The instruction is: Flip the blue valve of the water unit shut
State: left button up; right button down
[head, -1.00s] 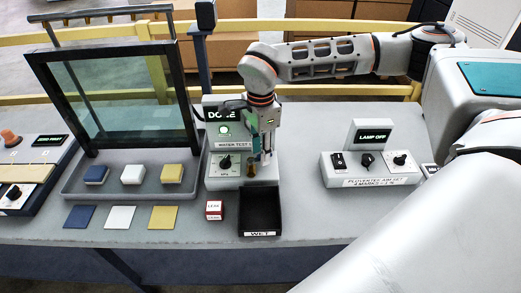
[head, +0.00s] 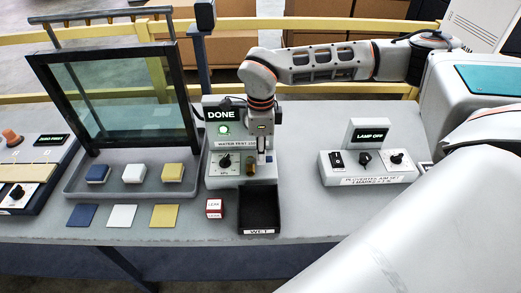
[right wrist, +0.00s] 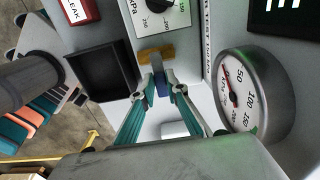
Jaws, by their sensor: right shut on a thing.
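The water unit (head: 213,180) is a white box with a green-lit DONE display, a knob panel and a "WATER TEST" label. My right gripper (head: 262,158) is at its right front, pointing down. In the right wrist view, the teal-linked fingers (right wrist: 161,92) are shut on the small blue valve handle (right wrist: 161,84). The handle sits between the fingertips, beside a brass fitting (right wrist: 157,55). The brass part also shows in the head view (head: 250,169); there the gripper mostly hides the blue handle. My left gripper is not in view.
A black WET bin (head: 259,211) stands in front of the unit, beside a red-and-white LEAK block (head: 214,208). A round gauge (right wrist: 252,95) is close to the fingers.

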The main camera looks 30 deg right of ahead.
jog(key=c, duration=2)
grip_release()
jog(key=shift+r, duration=0.1)
notch_tip(320, 180, up, 12)
jog(key=shift+f, duration=0.1)
jog(key=shift+s, duration=0.1)
